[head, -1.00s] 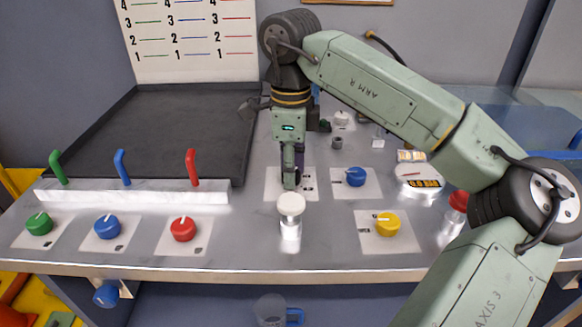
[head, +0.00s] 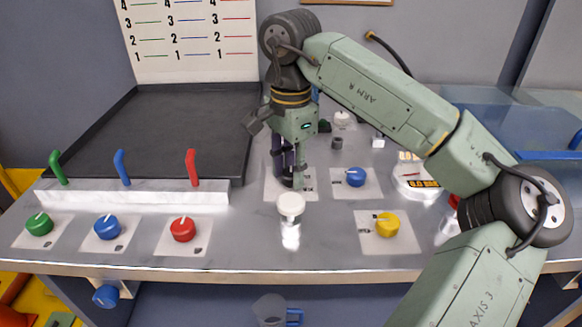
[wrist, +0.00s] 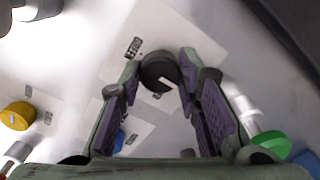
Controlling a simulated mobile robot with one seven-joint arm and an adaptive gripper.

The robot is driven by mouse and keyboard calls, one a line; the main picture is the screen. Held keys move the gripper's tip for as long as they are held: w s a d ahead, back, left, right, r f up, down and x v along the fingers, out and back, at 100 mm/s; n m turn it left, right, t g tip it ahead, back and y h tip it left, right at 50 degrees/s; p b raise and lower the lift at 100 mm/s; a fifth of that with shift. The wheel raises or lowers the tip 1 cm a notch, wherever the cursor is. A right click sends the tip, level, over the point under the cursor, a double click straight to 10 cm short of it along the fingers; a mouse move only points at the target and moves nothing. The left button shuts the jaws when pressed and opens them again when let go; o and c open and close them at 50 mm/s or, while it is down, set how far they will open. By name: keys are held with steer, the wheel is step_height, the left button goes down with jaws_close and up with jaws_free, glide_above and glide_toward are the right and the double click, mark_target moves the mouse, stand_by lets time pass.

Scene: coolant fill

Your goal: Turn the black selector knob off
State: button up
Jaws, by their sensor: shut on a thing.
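The black selector knob (wrist: 160,70) sits on a white label plate (wrist: 205,48) in the wrist view. A pale pointer mark shows on its face. My gripper (wrist: 158,75) has its two purple-padded fingers on either side of the knob and is shut on it. In the head view my gripper (head: 291,178) points straight down over the same plate, and the dark knob (head: 290,184) is mostly hidden by the fingers. The printed labels beside the knob are too small to read.
A blue knob (head: 355,176) and a yellow knob (head: 387,224) lie to the right. Green, blue and red knobs and levers line the left. A round gauge (head: 416,174) is at the right.

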mark_target(291, 172)
stand_by(0.5)
steer(key=o, duration=1.1)
steer(key=shift+o, duration=0.2)
steer(key=shift+r, duration=0.1)
step_height(291, 172, up, 12)
